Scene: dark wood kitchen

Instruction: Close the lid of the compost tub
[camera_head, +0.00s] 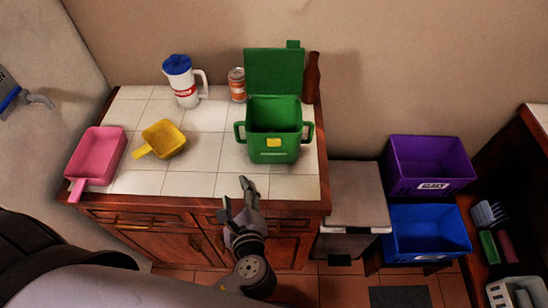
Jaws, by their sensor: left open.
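The green compost tub (273,149) stands on the tiled counter, near its right end. Its green lid (274,71) is raised upright at the back, so the tub is open and its inside shows. A yellow latch tab is on the tub's front and a handle sticks out on each side. My left gripper (236,192) is open and empty at the counter's front edge, in front of the tub and a little to its left, apart from it. My right gripper is not in view.
A brown bottle (312,78) stands close right of the lid. A can (237,85) and a white jug (184,82) stand to its left. A yellow scoop (164,138) and pink dustpan-like tray (97,155) lie farther left. Purple (430,165) and blue bins (427,233) stand right, off the counter.

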